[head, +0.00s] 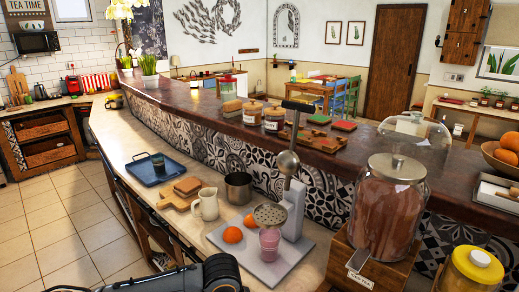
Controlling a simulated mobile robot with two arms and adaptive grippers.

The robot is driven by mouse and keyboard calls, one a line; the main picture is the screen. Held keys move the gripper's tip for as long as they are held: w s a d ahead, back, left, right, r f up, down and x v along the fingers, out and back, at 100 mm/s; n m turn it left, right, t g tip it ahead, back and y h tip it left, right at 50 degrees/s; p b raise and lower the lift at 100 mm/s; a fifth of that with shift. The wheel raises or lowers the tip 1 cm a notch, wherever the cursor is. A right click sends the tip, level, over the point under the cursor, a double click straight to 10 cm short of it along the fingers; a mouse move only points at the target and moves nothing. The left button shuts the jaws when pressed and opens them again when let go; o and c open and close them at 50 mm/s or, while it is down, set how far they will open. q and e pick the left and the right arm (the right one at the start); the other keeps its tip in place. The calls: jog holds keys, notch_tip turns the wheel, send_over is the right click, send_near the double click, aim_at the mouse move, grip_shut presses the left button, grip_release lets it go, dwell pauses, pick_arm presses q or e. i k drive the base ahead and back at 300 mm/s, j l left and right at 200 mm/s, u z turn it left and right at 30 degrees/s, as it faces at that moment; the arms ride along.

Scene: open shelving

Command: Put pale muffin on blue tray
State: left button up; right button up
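The blue tray (180,174) lies flat on the lower pale counter at left centre. A small dark cup-like item (158,160) stands on it near its back edge; it is too small to tell exactly what it is. I cannot make out a pale muffin with certainty anywhere in the head view. A dark arm part of mine shows at the bottom edge, left of centre, in front of the counter. No fingertips of either gripper show.
A wooden board (178,200) with bread, a cream jug (207,205), a metal pot (238,188) and a juicer (290,205) with oranges stand right of the tray. A large jar (388,215) and a glass dome (415,140) stand at the right.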

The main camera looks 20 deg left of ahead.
aim_at(150, 164)
jog(key=i+j+z, duration=0.1)
jog(key=j+z, duration=0.25)
jog(key=j, duration=2)
jog(key=j+z, duration=0.2)
jog(key=j, duration=0.7)
jog(key=j+z, duration=0.15)
jog(key=j, duration=0.8)
jog(key=j+z, duration=0.2)
jog(key=j, duration=0.7)
jog(key=k, duration=0.05)
